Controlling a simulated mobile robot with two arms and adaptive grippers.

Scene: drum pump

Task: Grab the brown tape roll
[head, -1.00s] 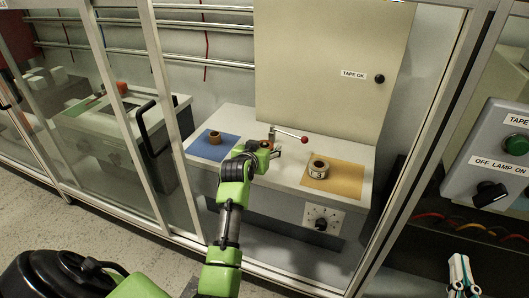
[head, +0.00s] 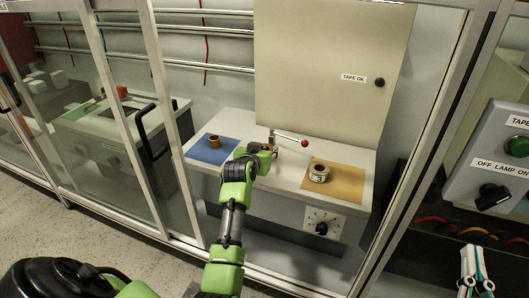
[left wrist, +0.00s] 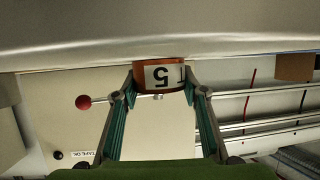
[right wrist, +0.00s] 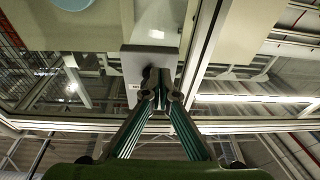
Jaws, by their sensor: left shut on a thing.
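An orange-brown tape roll with a white label reading 5 (left wrist: 160,77) sits between the fingertips of my left gripper (left wrist: 158,92) in the left wrist view. The fingers are shut on its sides. In the head view my left gripper (head: 262,152) is over the back middle of the white bench, and its wrist largely hides the held roll. A brown roll (head: 214,141) stands on the blue mat (head: 205,154). A paler roll labelled 3 (head: 319,174) stands on the tan mat (head: 346,184). My right gripper (right wrist: 161,82) is shut and empty; it also shows at the lower right of the head view (head: 470,252).
A red-knobbed lever (head: 304,143) stands close right of my left gripper. A cabinet marked TAPE OK (head: 325,60) rises behind the bench. Glass door frames (head: 175,130) flank the opening. A control box with a green button (head: 517,147) is at the right.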

